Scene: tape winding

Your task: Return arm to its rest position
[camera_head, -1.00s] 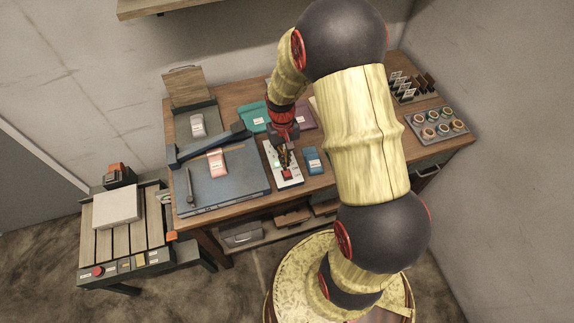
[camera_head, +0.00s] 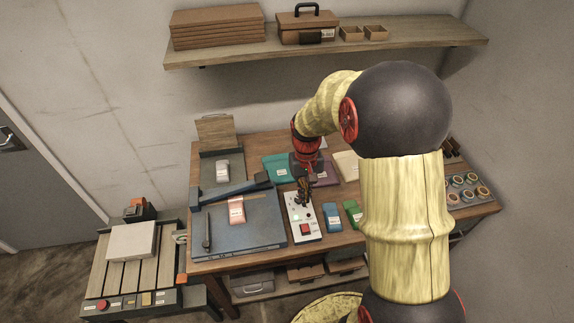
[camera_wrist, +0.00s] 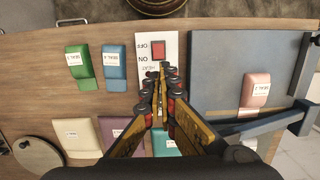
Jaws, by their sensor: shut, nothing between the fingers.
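My gripper (camera_head: 304,188) hangs over the work table (camera_head: 262,151), above the white control panel (camera_head: 294,226) with a red button. In the wrist view my gripper (camera_wrist: 161,97) points at the panel (camera_wrist: 172,47), its two fingers close together with nothing seen between them. The fingers hide the lower part of the panel. My arm reaches in from the right of the head view and bends down to the table. I cannot tell from these views whether the fingertips touch the panel.
Blue (camera_head: 332,215) and green (camera_head: 352,212) packets lie right of the panel. A blue cutting board (camera_head: 260,228) with a pink packet (camera_head: 237,210) lies left. A conveyor (camera_head: 118,275) with a white box (camera_head: 131,241) stands farther left. A loaded shelf (camera_head: 420,33) is on the wall above.

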